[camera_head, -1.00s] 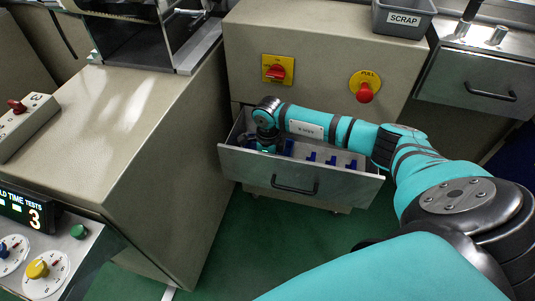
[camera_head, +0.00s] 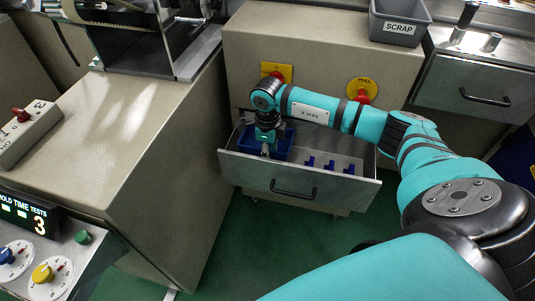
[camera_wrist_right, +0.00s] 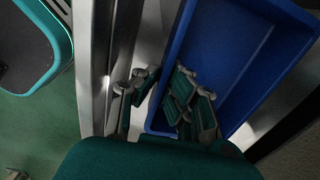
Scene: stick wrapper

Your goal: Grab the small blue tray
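The small blue tray (camera_head: 284,143) is at the left end of the open drawer. It is a rectangular box with low walls, empty where I can see into it. My right gripper (camera_head: 267,153) reaches down to the tray's near side. In the right wrist view, the gripper's fingers (camera_wrist_right: 165,92) stand on either side of one long wall of the tray (camera_wrist_right: 235,55), one finger inside and one outside. They look closed on that wall, though the contact is partly hidden. My left gripper is not in view.
The metal drawer (camera_head: 300,187) also holds several small blue pieces (camera_head: 330,165) to the right of the tray. A large beige cabinet (camera_head: 150,140) stands close on the left. The grey SCRAP bin (camera_head: 400,28) sits on the bench above. Green floor is clear in front.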

